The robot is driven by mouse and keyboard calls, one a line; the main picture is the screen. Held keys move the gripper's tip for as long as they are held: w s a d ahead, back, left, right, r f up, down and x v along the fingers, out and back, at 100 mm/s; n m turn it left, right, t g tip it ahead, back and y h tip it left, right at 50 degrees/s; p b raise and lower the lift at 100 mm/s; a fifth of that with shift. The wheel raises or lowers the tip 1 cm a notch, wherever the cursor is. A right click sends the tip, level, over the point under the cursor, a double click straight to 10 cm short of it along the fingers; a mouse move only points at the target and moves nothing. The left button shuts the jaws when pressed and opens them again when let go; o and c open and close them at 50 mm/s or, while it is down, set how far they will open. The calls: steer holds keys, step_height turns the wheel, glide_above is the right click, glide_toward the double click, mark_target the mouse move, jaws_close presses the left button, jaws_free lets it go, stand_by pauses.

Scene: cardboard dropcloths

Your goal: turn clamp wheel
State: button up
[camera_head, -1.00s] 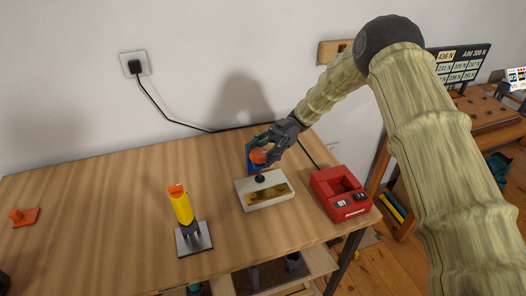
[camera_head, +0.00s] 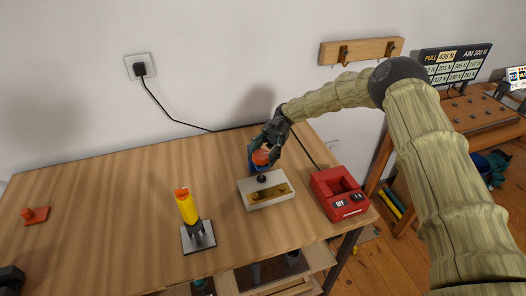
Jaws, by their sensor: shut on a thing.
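A small red-orange wheel (camera_head: 260,157) sits by a blue body (camera_head: 254,167) toward the back of the wooden table, just behind a cream block (camera_head: 280,198) with a brass-coloured plate and a black knob. I take the red-orange wheel to be the clamp wheel. My gripper (camera_head: 261,150) reaches it from the upper right and is shut on it. The dark fingers hide part of the wheel and the blue body. A display (camera_head: 455,65) at the upper right reads PULL 436 N and AIM 300 N.
A red device (camera_head: 340,193) stands right of the cream block. A yellow tool with an orange top (camera_head: 187,207) stands on a metal plate (camera_head: 206,238) to the left. A small orange item (camera_head: 36,215) lies far left. The table's left middle is clear. A cable runs along the wall.

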mark_target(263, 152)
stand_by(0.3)
steer(key=o, duration=1)
steer(key=shift+o, duration=0.2)
steer(key=shift+r, duration=0.1)
step_height(263, 152, up, 10)
steer(key=shift+f, duration=0.15)
